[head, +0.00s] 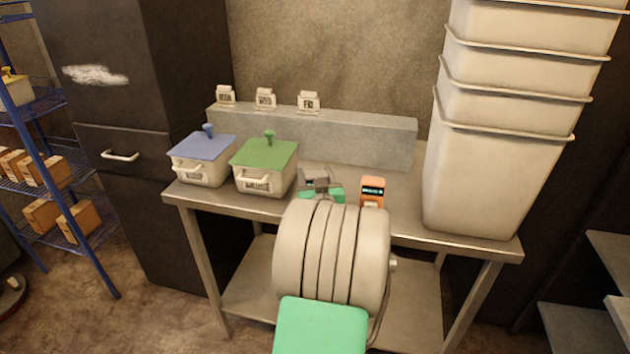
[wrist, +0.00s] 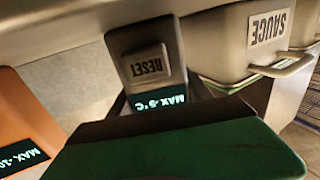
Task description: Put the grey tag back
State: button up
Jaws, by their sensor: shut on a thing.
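The grey tag (head: 318,174) is at the table's front middle in the head view, in my gripper (head: 321,188). In the wrist view the grey tag (wrist: 147,50) shows a RESET button and a lit screen reading MAX -5°C, upside down to the camera. My gripper (wrist: 180,112), with a green body, is shut on it and covers its near part. I cannot tell whether the tag touches the table. An orange tag (head: 373,190) with a lit screen stands just right of my gripper; it also shows at the left of the wrist view (wrist: 18,140).
A green-lidded box (head: 265,167) and a blue-lidded box (head: 203,160) stand left of my gripper. A grey ledge (head: 360,140) at the back bears three small day cards (head: 265,99). Tall stacked white bins (head: 492,170) stand right. Bare steel table (head: 402,205) lies between orange tag and bins.

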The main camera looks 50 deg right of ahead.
jog(key=shift+r, duration=0.15)
jog(key=shift+f, duration=0.2)
jog(key=o, duration=1.4)
jog(key=shift+o, duration=0.2)
jog(key=shift+r, duration=0.15)
